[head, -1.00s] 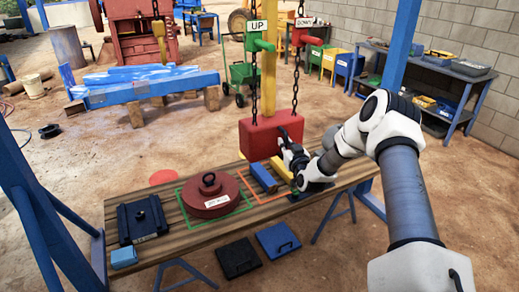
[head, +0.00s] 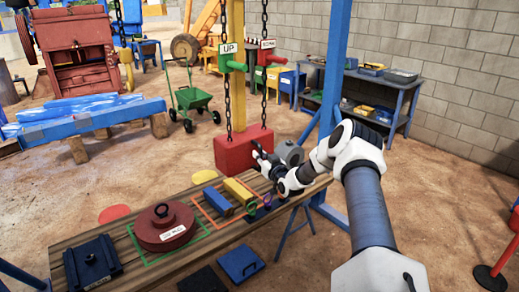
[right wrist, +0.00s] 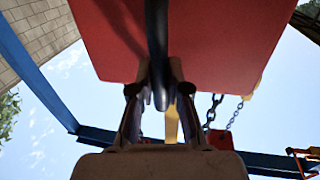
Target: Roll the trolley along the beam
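A red block (head: 236,155) hangs on two dark chains behind the back edge of the wooden bench. My right gripper (head: 262,158) is at its right front side. In the right wrist view a dark handle (right wrist: 158,50) on the red block runs between the two fingers of the gripper (right wrist: 160,92), which look closed on it. A green UP tag (head: 228,48) and a red tag hang by the chains above. The beam and its trolley are outside the head view; a blue beam (right wrist: 265,163) shows low in the right wrist view. My left gripper is not in view.
The bench (head: 195,240) holds a red round weight (head: 162,232), a black block (head: 92,262), and blue and yellow blocks. A blue post (head: 335,65) stands right of the red block. A green cart (head: 192,100) and a blue shelf (head: 370,95) stand behind.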

